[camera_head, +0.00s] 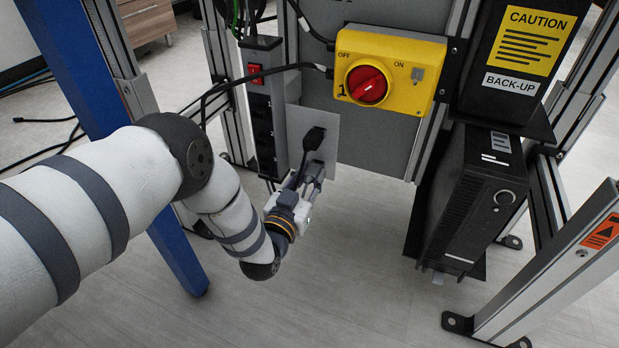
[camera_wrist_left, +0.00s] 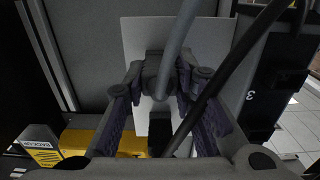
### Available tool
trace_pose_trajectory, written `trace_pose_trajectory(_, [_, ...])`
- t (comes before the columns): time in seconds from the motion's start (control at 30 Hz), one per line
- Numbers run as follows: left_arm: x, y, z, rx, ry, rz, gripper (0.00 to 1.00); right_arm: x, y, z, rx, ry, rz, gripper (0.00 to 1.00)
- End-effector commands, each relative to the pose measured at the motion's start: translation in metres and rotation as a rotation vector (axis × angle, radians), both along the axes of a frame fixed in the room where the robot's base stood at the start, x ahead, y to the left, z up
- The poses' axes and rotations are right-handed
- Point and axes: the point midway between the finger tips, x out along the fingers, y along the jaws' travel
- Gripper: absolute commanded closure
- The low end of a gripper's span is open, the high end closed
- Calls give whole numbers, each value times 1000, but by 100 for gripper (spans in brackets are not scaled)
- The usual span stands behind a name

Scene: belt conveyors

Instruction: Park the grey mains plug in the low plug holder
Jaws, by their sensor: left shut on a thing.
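My left gripper (camera_head: 302,180) is at the lower part of a light grey plate (camera_head: 327,122) beside the socket strip. In the left wrist view its fingers (camera_wrist_left: 165,82) are closed around the grey mains plug (camera_wrist_left: 158,68), whose grey cable (camera_wrist_left: 180,32) runs toward the camera. The plug is in front of the plate (camera_wrist_left: 138,38); I cannot tell whether it touches it. The low plug holder is not distinguishable behind the plug and fingers. A black plug (camera_head: 314,138) sits higher on the plate, its black cable (camera_wrist_left: 215,85) crossing the wrist view. My right gripper is not in view.
The socket strip (camera_head: 264,130) with a red switch (camera_head: 255,73) stands left of the plate. A yellow switch box (camera_head: 391,72) with a red knob is above right. A black back-up unit (camera_head: 470,195) stands at the right. Loose cables hang at the left.

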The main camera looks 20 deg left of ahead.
Motion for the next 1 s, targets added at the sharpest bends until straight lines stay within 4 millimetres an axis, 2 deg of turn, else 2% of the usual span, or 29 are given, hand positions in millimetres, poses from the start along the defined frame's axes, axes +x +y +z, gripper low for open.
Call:
trace_pose_trajectory(0.07, [0, 0, 0, 0, -1, 0, 100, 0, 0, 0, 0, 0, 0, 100])
trace_pose_trajectory(0.1, [0, 0, 0, 0, -1, 0, 71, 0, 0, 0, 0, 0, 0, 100])
trace_pose_trajectory(0.2, [0, 0, 0, 0, -1, 0, 52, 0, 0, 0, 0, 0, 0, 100])
trace_pose_trajectory(0.47, [0, 0, 0, 0, 0, 0, 52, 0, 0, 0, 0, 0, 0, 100])
trace_pose_trajectory(0.57, [-8, 0, -1, 0, 3, -1, 52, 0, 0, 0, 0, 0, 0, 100])
trace_pose_trajectory(0.9, [-94, 3, -1, -1, 4, -1, 52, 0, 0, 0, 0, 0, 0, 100])
trace_pose_trajectory(1.0, [-110, 4, -1, 0, 3, -1, 52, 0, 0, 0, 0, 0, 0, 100])
